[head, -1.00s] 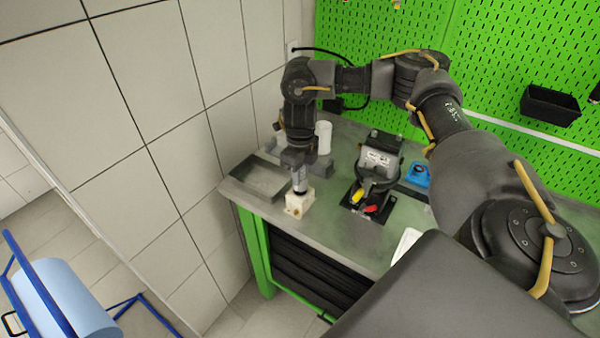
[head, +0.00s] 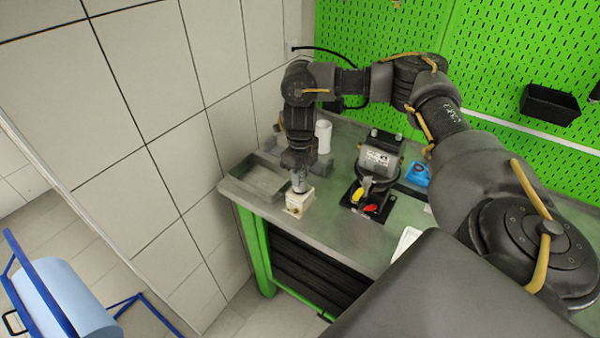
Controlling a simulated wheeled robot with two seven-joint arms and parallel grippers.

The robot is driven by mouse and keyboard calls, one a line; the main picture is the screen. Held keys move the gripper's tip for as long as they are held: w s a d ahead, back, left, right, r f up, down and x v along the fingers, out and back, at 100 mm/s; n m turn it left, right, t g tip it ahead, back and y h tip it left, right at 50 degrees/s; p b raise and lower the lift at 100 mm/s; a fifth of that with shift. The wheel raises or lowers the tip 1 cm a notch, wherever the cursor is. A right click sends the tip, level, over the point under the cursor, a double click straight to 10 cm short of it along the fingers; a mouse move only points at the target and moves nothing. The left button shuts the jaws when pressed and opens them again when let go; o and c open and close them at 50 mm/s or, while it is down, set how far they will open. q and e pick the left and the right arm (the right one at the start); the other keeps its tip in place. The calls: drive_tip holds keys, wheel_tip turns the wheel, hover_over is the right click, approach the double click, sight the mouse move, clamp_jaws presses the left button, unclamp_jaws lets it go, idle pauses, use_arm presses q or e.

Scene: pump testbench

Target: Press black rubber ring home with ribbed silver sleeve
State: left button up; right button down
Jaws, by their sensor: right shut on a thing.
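My right gripper (head: 299,170) points down over the left front part of the bench and is shut on the ribbed silver sleeve (head: 299,183). The sleeve stands about upright, its lower end at the top of a small cream-white block (head: 298,203). The black rubber ring cannot be made out; the sleeve and gripper cover the block's top. Whether the sleeve touches the ring cannot be told. My left gripper is not in view.
A grey metal tray (head: 248,190) lies left of the block and a white cylinder (head: 323,137) stands behind. A grey pump (head: 379,160) with red and yellow parts stands to the right, beside a blue part (head: 417,175). Bench top (head: 335,225) is clear in front.

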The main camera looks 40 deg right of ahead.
drive_tip(key=shift+s+a+f+b, duration=0.1)
drive_tip(key=shift+s+f+b, duration=0.1)
drive_tip(key=shift+f, duration=0.25)
drive_tip(key=shift+s+a+f+b, duration=0.1)
drive_tip(key=shift+f+b, duration=0.1)
drive_tip(key=shift+f, duration=0.25)
idle(1.4)
drive_tip(key=shift+r, duration=0.1)
drive_tip(key=shift+w+d+r+p, duration=0.1)
drive_tip(key=shift+w+r+p, duration=0.05)
drive_tip(key=shift+r+p, duration=0.4)
drive_tip(key=shift+w+d+r+p, duration=0.15)
drive_tip(key=shift+r+p, duration=0.15)
drive_tip(key=shift+p, duration=0.3)
drive_tip(key=shift+a+r+p, duration=0.1)
drive_tip(key=shift+r+p, duration=0.75)
drive_tip(key=shift+r, duration=0.05)
drive_tip(key=shift+r+p, duration=1.35)
drive_tip(key=shift+p, duration=0.15)
